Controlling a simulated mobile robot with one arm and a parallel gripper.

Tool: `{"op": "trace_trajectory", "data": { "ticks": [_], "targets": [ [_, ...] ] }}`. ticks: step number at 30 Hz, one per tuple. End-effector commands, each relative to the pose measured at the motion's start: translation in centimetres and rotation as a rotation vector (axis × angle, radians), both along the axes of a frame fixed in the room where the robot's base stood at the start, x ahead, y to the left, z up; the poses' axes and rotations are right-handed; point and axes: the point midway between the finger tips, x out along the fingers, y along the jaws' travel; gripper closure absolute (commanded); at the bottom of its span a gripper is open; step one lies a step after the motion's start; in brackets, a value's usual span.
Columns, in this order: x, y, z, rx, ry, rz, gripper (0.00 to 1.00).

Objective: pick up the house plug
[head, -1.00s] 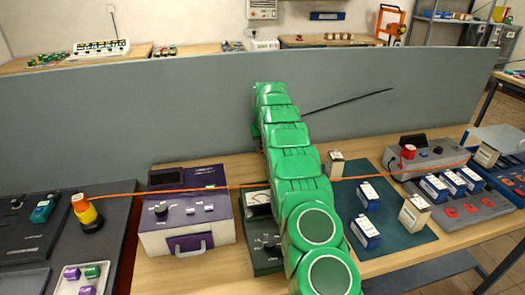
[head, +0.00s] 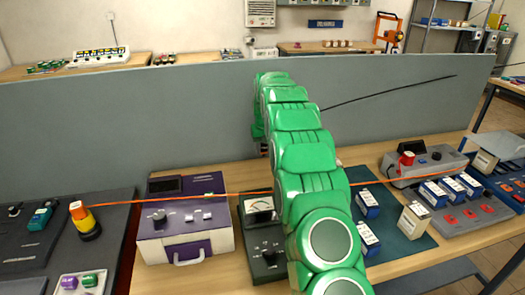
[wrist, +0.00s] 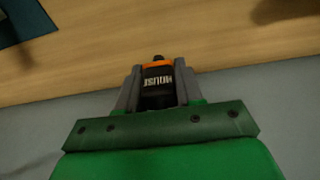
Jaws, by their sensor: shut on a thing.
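The house plug (wrist: 157,84) shows in the wrist view as a black body with an orange band, its white lettering upside down. My gripper (wrist: 157,78) is shut on it, with one grey finger on each side. Bare wooden tabletop lies beyond the plug in that view, with the grey partition nearer the gripper; I cannot tell the height of the plug above the table. In the head view my green arm reaches to the partition and hides most of the gripper and the plug.
The grey partition (head: 170,108) stands close behind the arm's far end. A purple and white device (head: 186,246) and a dark meter box (head: 262,250) stand left of the arm. An orange cable (head: 140,201) crosses the bench. Blue-labelled batteries (head: 367,203) stand on the right.

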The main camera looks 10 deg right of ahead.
Motion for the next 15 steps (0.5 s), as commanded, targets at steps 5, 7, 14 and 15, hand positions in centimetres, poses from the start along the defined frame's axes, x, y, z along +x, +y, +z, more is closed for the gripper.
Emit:
{"op": "trace_trajectory", "data": {
  "ticks": [5,7,14,15],
  "targets": [
    [-1.9,0.2,0.8,0.000,0.002,0.000,0.94],
    [-2.5,0.2,1.3,0.000,-0.002,0.000,0.94],
    [-4.9,0.4,2.3,0.000,0.000,0.000,0.94],
    [-5.3,0.4,2.5,0.000,-0.001,0.000,0.94]
  ]
}}
